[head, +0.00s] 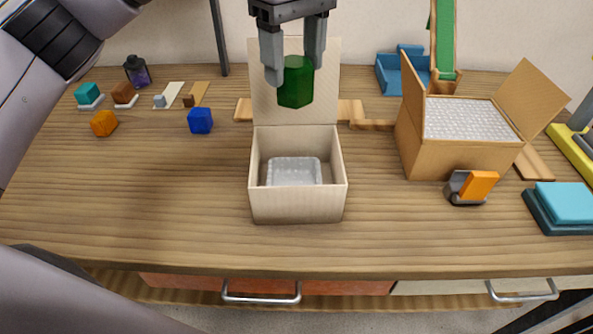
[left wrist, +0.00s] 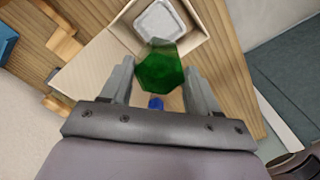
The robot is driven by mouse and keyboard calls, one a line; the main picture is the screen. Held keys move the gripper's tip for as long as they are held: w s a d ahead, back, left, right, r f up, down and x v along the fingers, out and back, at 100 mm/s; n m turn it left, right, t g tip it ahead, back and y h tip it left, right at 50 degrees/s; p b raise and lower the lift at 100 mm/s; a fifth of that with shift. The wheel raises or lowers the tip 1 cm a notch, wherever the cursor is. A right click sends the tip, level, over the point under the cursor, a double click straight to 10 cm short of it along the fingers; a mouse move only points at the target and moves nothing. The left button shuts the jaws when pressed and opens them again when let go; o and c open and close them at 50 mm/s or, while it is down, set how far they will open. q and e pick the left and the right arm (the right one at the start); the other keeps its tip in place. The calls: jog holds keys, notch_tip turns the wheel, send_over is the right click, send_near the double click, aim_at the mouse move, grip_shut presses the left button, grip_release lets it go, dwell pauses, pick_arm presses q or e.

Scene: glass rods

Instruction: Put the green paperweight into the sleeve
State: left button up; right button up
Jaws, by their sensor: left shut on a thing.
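The green paperweight (head: 295,84) is a dark green faceted block. My left gripper (head: 293,72) is shut on it and holds it in the air, in front of the raised lid of a cream box (head: 297,207). The box stands open on the table and has a whitish, hollow padded insert inside, which looks like the sleeve (head: 294,172). The left wrist view shows the paperweight (left wrist: 160,68) between the fingers, with the sleeve (left wrist: 162,22) beyond it. My right gripper is not in view.
A blue block (head: 200,120) and an orange block (head: 104,123) lie to the left. A cardboard box (head: 455,150) with bubble wrap stands open to the right, behind an orange and grey tape dispenser (head: 472,187). The table front is mostly clear.

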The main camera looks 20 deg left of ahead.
aim_at(293, 97)
pick_arm(q)
jog(key=shift+f, duration=9.5)
jog(key=o, duration=1.4)
jog(key=shift+r, duration=0.1)
jog(key=shift+r+p, duration=0.45)
jog(key=shift+r, duration=0.1)
notch_tip(293, 97, up, 10)
jog(key=shift+b, duration=0.45)
jog(key=shift+r, duration=0.8)
